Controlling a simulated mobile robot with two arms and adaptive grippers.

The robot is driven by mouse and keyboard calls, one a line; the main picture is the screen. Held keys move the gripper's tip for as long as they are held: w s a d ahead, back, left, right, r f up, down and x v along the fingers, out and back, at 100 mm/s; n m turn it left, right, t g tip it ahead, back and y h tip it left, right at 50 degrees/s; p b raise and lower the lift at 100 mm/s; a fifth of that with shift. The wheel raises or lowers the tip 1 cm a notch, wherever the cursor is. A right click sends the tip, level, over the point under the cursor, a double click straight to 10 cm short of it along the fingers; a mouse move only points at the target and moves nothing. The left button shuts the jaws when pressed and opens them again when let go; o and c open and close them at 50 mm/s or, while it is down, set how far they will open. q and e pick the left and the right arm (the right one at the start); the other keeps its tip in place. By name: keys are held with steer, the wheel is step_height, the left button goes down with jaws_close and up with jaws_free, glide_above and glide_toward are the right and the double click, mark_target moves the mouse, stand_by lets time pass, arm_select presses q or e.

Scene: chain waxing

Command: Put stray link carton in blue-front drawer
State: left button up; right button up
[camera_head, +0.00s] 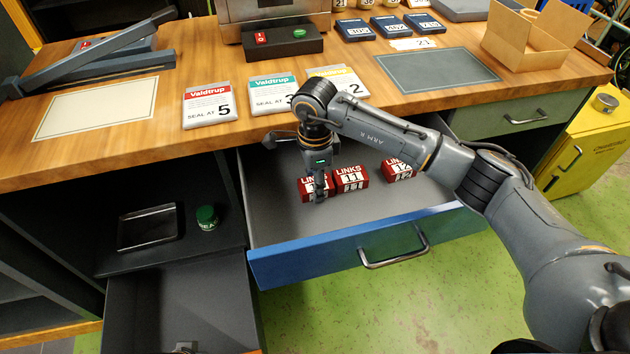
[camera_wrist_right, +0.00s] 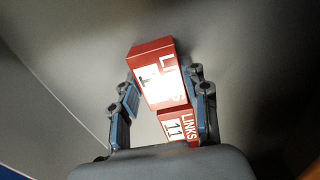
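The blue-front drawer (camera_head: 281,264) is pulled open. Three red link cartons show in it: a left one (camera_head: 305,194) partly hidden by my right gripper, a middle one marked 11 (camera_head: 351,180), and a right one marked 12 (camera_head: 396,168), partly hidden by my arm. My right gripper (camera_head: 319,192) points down into the drawer at the left carton. In the right wrist view, its spread fingers (camera_wrist_right: 166,104) stand either side of a red carton (camera_wrist_right: 153,73), with a gap visible at the left. A second carton marked 11 (camera_wrist_right: 177,129) shows beside it. My left gripper is out of view.
Bags marked Valdtrup (camera_head: 209,106), a grey mat (camera_head: 437,70) and an open cardboard box (camera_head: 522,46) are on the wooden worktop. A lower dark drawer (camera_head: 215,300) is also open at left. A green-lidded jar (camera_head: 207,217) stands on the shelf above it.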

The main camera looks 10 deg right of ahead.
steer(key=shift+o, duration=0.2)
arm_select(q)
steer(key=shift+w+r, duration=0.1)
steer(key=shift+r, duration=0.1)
arm_select(e)
steer(key=shift+r, duration=0.15)
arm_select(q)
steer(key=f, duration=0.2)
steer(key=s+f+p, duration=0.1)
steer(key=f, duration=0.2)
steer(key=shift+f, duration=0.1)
arm_select(e)
step_height(320, 180, up, 12)
